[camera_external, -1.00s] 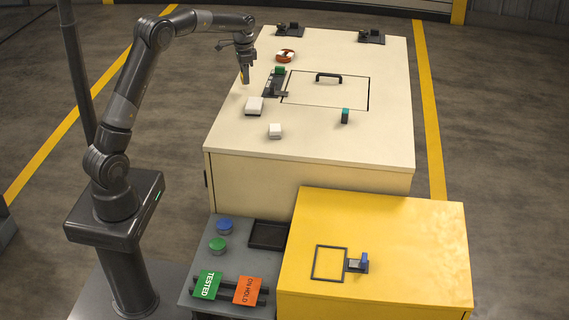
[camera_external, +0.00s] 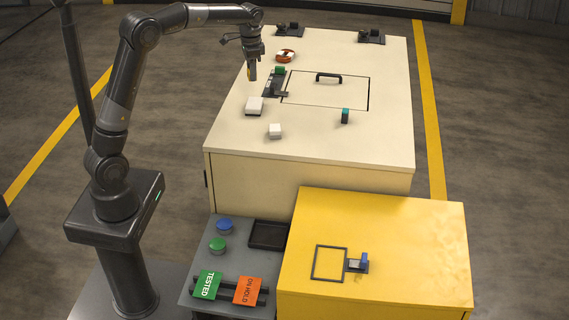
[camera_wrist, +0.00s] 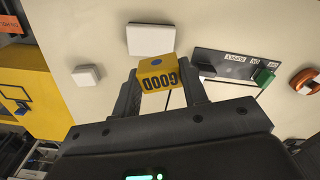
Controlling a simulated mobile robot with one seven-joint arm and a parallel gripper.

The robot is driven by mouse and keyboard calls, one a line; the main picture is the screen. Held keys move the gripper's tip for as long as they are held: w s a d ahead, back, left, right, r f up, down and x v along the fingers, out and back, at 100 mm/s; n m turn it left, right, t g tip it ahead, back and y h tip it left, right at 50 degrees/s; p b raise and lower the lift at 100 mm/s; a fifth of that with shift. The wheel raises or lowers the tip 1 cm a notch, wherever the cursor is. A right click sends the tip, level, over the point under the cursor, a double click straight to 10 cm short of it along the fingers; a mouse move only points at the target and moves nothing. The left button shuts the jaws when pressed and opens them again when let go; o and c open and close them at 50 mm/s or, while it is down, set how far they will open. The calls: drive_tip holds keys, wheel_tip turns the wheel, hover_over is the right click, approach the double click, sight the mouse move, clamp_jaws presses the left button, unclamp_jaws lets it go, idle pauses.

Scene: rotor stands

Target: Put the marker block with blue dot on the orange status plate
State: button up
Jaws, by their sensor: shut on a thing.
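My gripper (camera_external: 252,77) is shut on a yellow marker block, above the left side of the cream cabinet top. In the wrist view the block (camera_wrist: 160,76) sits between the fingers of my gripper (camera_wrist: 162,88). It shows the word GOOD on one face and a small blue dot on another face. In the external view the block is hard to make out at the fingertips. The orange status plate (camera_external: 248,290), marked ON HOLD, lies tilted on the low grey stand at the front, right of the green TESTED plate (camera_external: 207,285). My gripper is far from it.
Two white blocks (camera_external: 254,105) (camera_external: 275,131) and a teal-topped dark block (camera_external: 345,116) stand on the cream cabinet (camera_external: 375,148). The yellow cabinet (camera_external: 420,245) stands right of the grey stand.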

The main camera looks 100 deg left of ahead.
wheel_tip(320, 180, up, 4)
drive_tip(key=shift+w+d+r, duration=0.15)
drive_tip(key=shift+r, duration=0.1)
drive_tip(key=w+d+m, duration=0.2)
drive_tip(key=w+d, duration=0.3)
drive_tip(key=d, duration=0.7)
drive_tip(key=w+d+m, duration=0.3)
drive_tip(key=w+d, duration=0.1)
drive_tip(key=d, duration=0.8)
drive_tip(key=w+d+m, duration=0.2)
drive_tip(key=w+d, duration=0.3)
drive_tip(key=d, duration=0.7)
drive_tip(key=s+d+m, duration=0.2)
drive_tip(key=s+d, duration=0.2)
drive_tip(key=d, duration=0.7)
drive_tip(key=s+d+m, duration=0.2)
drive_tip(key=s+d, duration=0.2)
drive_tip(key=d, duration=0.6)
drive_tip(key=s+d+m, duration=0.3)
drive_tip(key=s+d, duration=0.2)
drive_tip(key=d, duration=0.6)
hover_over(247, 290)
wheel_tip(247, 290, down, 38)
drive_tip(key=shift+d+r, duration=0.1)
drive_tip(key=shift+r, duration=0.05)
drive_tip(key=shift+w+f, duration=0.1)
drive_tip(key=shift+f, duration=1.95)
